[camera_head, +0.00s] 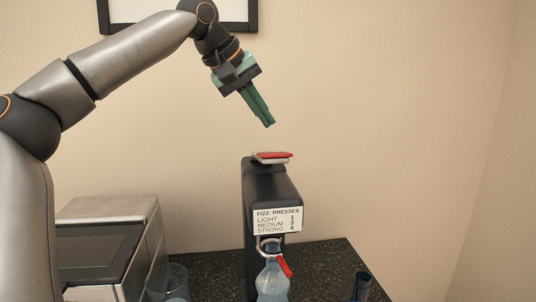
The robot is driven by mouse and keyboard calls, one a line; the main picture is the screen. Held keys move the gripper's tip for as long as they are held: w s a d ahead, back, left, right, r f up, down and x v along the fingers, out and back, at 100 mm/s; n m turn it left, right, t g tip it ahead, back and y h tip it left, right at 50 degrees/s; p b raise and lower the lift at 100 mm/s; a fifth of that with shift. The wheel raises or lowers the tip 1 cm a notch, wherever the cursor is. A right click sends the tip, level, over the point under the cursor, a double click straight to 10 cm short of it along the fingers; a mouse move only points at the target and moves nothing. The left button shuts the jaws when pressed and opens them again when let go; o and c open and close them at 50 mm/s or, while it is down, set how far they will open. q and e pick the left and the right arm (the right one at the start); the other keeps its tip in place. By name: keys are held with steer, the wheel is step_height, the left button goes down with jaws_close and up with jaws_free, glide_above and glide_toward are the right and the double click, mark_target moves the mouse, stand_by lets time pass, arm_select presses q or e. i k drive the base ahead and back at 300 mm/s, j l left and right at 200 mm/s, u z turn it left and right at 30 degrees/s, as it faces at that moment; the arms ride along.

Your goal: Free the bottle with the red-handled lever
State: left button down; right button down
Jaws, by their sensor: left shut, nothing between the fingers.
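A black soda maker (272,190) stands on the dark counter and carries a white label headed "FIZZ: PRESSES". A red press pad (273,156) is on its top. A clear bluish bottle (272,282) hangs or stands under its head, with a pale ring around the bottle's neck. The red-handled lever (284,267) slants down to the right in front of the bottle's shoulder. The bottle's lower end is cut off by the picture edge. My left gripper (268,124) is shut and empty, pointing down above the red pad and apart from it. My right gripper is not in view.
A silver and dark boxy appliance (106,235) stands at the left. A clear glass (167,281) is at its right. A small dark bluish cylinder (361,286) stands at the right of the dark speckled counter (330,265). The wall is close behind.

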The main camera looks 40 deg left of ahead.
mark_target(277, 256)
steer(key=k+l, duration=0.75)
steer(key=l, duration=0.25)
steer(key=k+l, duration=0.4)
